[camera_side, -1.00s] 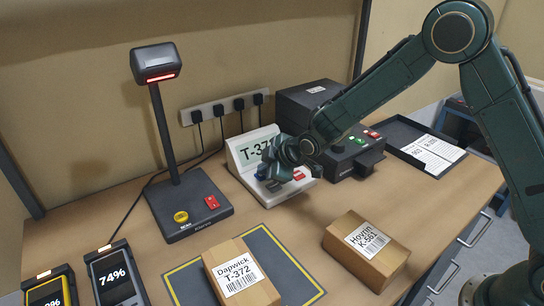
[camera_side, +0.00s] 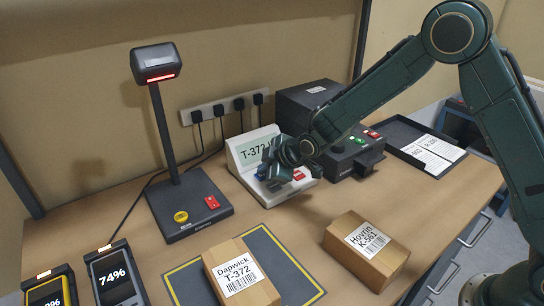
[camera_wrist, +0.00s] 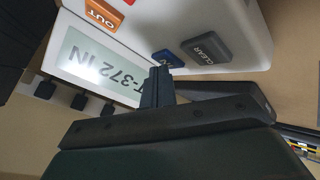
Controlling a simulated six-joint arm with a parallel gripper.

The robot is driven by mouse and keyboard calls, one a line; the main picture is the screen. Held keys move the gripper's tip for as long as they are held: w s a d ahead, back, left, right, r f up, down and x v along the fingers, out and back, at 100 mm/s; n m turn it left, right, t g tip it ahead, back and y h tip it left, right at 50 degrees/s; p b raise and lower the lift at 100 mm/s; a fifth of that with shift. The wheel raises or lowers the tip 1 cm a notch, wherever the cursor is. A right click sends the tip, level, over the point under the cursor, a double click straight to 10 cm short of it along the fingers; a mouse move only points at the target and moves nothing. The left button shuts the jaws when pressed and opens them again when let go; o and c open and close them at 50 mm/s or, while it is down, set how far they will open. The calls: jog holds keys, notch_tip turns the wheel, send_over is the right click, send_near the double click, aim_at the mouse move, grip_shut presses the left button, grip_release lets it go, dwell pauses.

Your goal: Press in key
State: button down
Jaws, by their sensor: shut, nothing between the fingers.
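The white console (camera_side: 240,172) stands at the back middle of the bench. Its screen (camera_side: 254,150) reads T-372 with the rest hidden by my gripper; in the wrist view the screen (camera_wrist: 97,62) reads T-372 IN. The wrist view shows a blue key (camera_wrist: 168,58) between an orange OUT key (camera_wrist: 103,15) and a grey CLEAR key (camera_wrist: 206,48). My gripper (camera_side: 270,168) is shut and empty, low over the console's keys. In the wrist view the fingertips (camera_wrist: 158,80) are at the blue key and partly cover it; whether they touch it is unclear.
A scanner stand (camera_side: 187,215) is left of the console, a dark printer-like machine (camera_side: 352,160) right of it. A Dapwick T-372 box (camera_side: 240,275) lies on the mat (camera_side: 285,262); a Hovrin K-561 box (camera_side: 368,248) lies to its right. A paper tray (camera_side: 400,135) is behind.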

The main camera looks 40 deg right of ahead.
jog(key=shift+r, duration=0.65)
jog(key=shift+r, duration=0.2)
jog(key=shift+r, duration=2.3)
jog(key=s+d+r+m+g+h, duration=0.1)
jog(key=s+d+r+m, duration=0.25)
jog(key=s+r, duration=0.45)
jog(key=s+d+r+m+g, duration=0.1)
jog(key=s+d+r+m, duration=0.1)
jog(key=s+d+r, duration=0.6)
jog(key=s+d+f+m+g+h, duration=0.1)
jog(key=s+m, duration=0.5)
jog(key=s, duration=1.7)
jog(key=shift+s+f, duration=0.25)
jog(key=shift+f, duration=0.4)
